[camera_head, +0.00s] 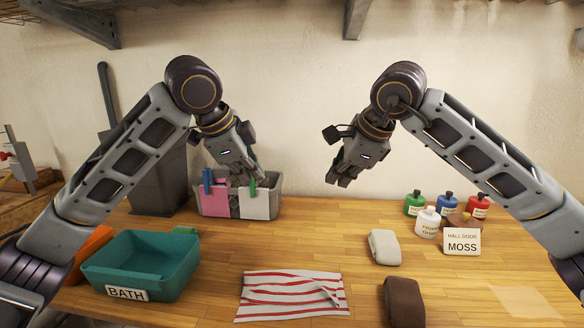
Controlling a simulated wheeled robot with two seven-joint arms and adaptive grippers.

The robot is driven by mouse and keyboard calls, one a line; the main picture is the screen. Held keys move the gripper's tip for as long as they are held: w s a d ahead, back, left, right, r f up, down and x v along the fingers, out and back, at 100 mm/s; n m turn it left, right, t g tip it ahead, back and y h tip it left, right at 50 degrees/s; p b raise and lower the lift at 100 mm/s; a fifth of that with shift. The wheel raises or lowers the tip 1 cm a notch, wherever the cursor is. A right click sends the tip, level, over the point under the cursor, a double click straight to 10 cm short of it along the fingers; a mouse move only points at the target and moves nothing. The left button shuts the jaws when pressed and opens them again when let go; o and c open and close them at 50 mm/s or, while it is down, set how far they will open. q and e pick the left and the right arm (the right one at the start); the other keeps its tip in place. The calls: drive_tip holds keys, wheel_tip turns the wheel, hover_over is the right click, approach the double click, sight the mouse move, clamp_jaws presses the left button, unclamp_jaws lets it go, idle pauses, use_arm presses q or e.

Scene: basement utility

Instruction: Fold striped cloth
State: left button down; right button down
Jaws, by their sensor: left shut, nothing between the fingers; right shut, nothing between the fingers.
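The striped cloth (290,295), white with red stripes, lies on the wooden table at the front middle. It is spread mostly flat, with a raised crease towards its right side. My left gripper (248,180) is shut and empty, above the table in front of the grey bin at the back. My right gripper (338,180) is shut and empty, in the air behind the cloth and to its right. Both grippers are well apart from the cloth.
A teal tub labelled BATH (142,265) stands at left. A grey bin (272,203) with pink and white cloths clipped on stands behind. A folded pale cloth (384,247) and brown cloth (404,302) lie at right, near small bottles (428,222) and a MOSS sign (461,242).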

wheel_tip(320, 180, up, 15)
drive_tip(key=p, duration=1.3)
drive_tip(key=shift+f+p, duration=0.2)
drive_tip(key=shift+p, duration=0.2)
drive_tip(key=shift+r+p, duration=0.45)
